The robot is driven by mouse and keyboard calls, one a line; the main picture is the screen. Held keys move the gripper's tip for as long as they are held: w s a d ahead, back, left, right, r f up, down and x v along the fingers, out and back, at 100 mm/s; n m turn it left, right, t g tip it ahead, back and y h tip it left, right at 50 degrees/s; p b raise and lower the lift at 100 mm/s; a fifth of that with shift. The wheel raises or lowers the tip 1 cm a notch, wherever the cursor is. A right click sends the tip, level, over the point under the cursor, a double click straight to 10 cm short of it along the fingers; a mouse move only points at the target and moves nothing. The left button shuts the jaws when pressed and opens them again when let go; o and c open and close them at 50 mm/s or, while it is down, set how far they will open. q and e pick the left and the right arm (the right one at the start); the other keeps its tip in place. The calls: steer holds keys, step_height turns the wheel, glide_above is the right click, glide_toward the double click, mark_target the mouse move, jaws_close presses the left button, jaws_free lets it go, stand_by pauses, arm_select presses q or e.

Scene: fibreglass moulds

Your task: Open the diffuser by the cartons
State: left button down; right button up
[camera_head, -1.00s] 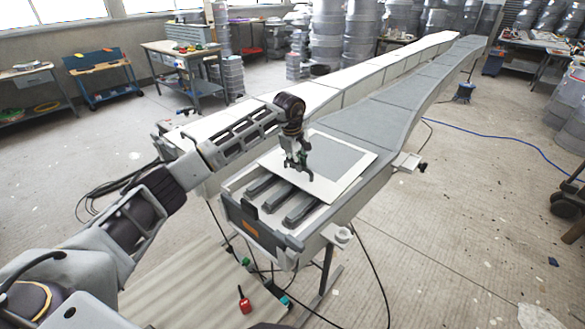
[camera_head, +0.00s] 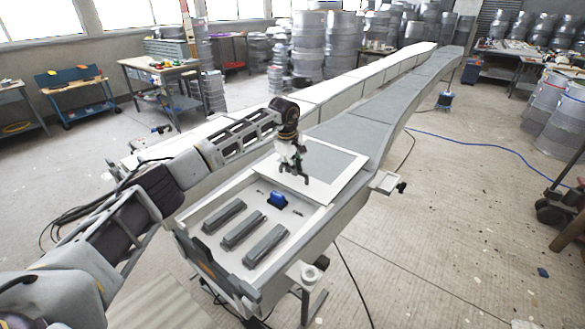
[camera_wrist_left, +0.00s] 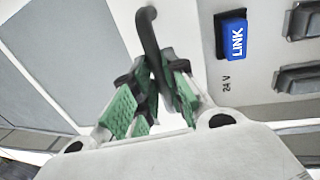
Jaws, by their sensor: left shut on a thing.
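A flat panel with a white border and grey middle (camera_head: 338,163), which I take for the diffuser, lies on a long white housing (camera_head: 205,212), covering part of its top. My left gripper (camera_head: 293,176) is over the panel's near corner. In the left wrist view, the green-padded fingers of the gripper (camera_wrist_left: 155,95) are closed around a dark bar handle (camera_wrist_left: 149,32). The uncovered part shows three grey bars (camera_head: 243,230) and a blue block (camera_head: 277,200); this block, marked LINK, also shows in the wrist view (camera_wrist_left: 232,38). No cartons are clearly recognisable. My right gripper is out of view.
A small ledge (camera_head: 386,182) and a round-topped bracket (camera_head: 304,272) stick out from the housing's right side. A blue cable (camera_head: 480,146) crosses the right floor. Workbenches (camera_head: 160,75) and drum stacks (camera_head: 309,45) stand behind. The right floor is mostly open.

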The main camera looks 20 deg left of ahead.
arm_select(q)
steer(key=shift+w+d, duration=0.1)
steer(key=shift+w, duration=0.25)
steer(key=c, duration=1.8)
jaws_free()
steer(key=shift+c, duration=0.2)
steer(key=o, duration=0.4)
steer(key=shift+s+r, duration=0.15)
steer(key=shift+r, duration=0.55)
steer(key=r, duration=0.3)
steer(key=s+r, duration=0.1)
steer(key=r, duration=0.3)
steer(key=s+r, duration=0.1)
steer(key=r, duration=0.2)
steer(key=shift+a+r, duration=0.2)
steer(key=shift+a, duration=0.2)
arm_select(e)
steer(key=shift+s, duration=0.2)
arm_select(q)
steer(key=shift+f, duration=0.1)
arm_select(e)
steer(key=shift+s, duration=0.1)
